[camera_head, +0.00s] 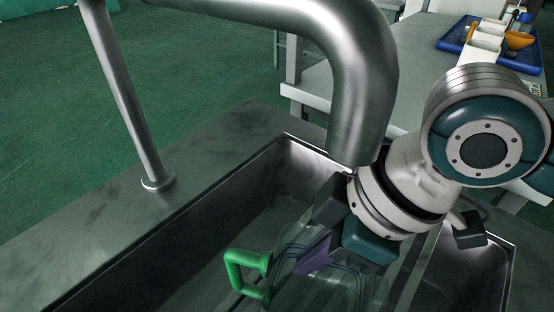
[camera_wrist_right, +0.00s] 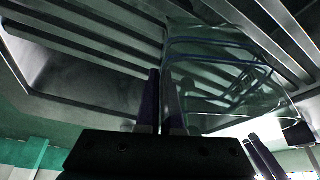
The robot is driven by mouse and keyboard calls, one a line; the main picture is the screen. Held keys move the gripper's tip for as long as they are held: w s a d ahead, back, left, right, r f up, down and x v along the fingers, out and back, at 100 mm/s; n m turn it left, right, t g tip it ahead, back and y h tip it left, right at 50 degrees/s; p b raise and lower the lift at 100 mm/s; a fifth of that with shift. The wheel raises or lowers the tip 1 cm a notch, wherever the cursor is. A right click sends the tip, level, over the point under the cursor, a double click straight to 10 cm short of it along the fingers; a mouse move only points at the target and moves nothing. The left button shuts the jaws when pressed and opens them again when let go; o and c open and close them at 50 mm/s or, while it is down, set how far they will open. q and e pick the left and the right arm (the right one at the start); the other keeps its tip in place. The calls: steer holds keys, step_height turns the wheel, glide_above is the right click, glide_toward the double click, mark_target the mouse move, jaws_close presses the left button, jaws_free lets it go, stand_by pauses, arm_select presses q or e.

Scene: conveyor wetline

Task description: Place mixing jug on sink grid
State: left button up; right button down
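The mixing jug is clear, with a green handle (camera_head: 236,268) and blue lines on its body; it is in the sink basin (camera_head: 215,225), partly hidden by my arm. My right gripper (camera_head: 312,258) reaches down at the jug's upper part. In the right wrist view, its two dark purple fingers (camera_wrist_right: 162,85) are close together on the edge of the jug's clear wall (camera_wrist_right: 222,65). The sink grid (camera_wrist_right: 85,42) shows as metal slats behind the jug. I cannot tell whether the jug's base touches the slats. My left gripper is out of view.
A thick metal faucet (camera_head: 365,95) arches over the basin, very near my right wrist. A thin metal post (camera_head: 125,95) stands on the left counter. A grey table (camera_head: 400,85) with a blue tray (camera_head: 455,40) and containers is behind. Green floor lies beyond the counter.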

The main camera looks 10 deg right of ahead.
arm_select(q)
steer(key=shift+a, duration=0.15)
arm_select(e)
steer(key=c, duration=1.1)
jaws_free()
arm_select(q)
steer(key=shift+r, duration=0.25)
arm_select(e)
steer(key=shift+r, duration=0.45)
arm_select(q)
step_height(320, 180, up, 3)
steer(key=p, duration=0.3)
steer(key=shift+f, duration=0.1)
arm_select(e)
steer(key=v, duration=1.1)
steer(key=shift+d+r, duration=0.15)
